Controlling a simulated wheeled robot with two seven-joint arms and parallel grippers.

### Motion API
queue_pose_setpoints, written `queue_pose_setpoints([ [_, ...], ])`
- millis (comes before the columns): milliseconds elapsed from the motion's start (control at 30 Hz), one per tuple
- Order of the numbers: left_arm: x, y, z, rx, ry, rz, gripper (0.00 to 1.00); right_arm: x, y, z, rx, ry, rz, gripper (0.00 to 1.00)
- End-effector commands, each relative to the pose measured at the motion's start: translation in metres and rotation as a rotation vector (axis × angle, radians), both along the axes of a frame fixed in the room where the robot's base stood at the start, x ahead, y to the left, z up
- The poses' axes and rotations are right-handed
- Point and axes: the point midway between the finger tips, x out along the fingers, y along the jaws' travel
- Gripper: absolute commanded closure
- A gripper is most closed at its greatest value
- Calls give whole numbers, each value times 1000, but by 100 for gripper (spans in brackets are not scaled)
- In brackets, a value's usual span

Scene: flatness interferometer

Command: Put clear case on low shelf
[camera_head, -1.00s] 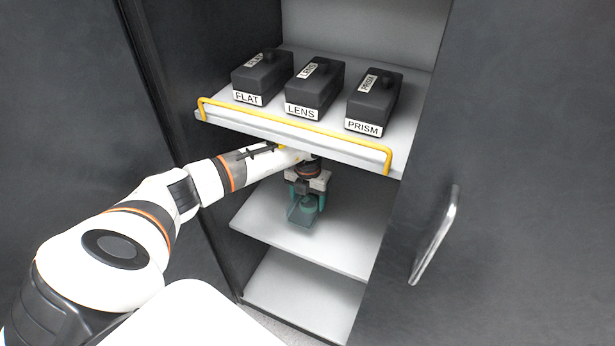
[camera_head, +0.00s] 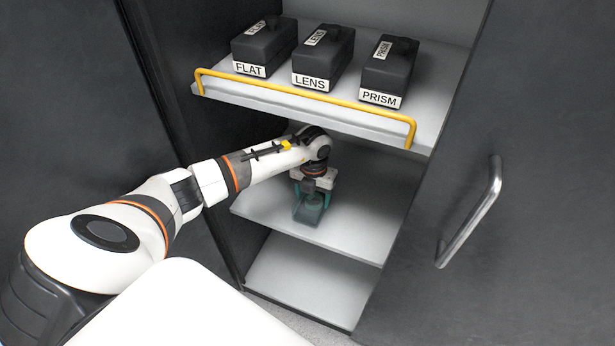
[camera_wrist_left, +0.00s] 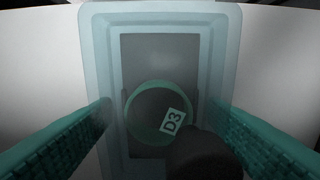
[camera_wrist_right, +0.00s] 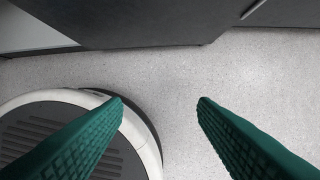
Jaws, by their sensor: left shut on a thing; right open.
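The clear case (camera_head: 309,214) is a see-through bluish box at the middle shelf (camera_head: 350,232) of the open cabinet, below the shelf with the black boxes. In the left wrist view the clear case (camera_wrist_left: 160,18) holds a dark insert and a round part marked D3 (camera_wrist_left: 165,112). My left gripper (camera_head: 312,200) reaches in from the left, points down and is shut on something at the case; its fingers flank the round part. Whether the case touches the shelf I cannot tell. My right gripper (camera_wrist_right: 160,102) is open and empty above the floor.
The upper shelf has a yellow rail (camera_head: 300,90) and black boxes labelled FLAT (camera_head: 262,48), LENS (camera_head: 322,60) and PRISM (camera_head: 388,72). A bottom shelf (camera_head: 300,283) is bare. A cabinet door with a handle (camera_head: 472,215) stands at the right.

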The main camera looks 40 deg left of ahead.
Motion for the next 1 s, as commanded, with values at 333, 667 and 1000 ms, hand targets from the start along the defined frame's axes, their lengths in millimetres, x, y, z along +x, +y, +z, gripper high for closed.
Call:
queue_pose_setpoints([
  [333, 0, -7, -2, -1, -1, 0, 62, 1, 0, 7, 0, -3, -1, 47],
  [667, 0, -6, -4, 0, 0, 0, 11, 1, 0, 12, 0, -6, -1, 47],
  [1000, 0, -6, -3, 0, 0, 0, 11, 2, 0, 12, 1, -8, -1, 47],
])
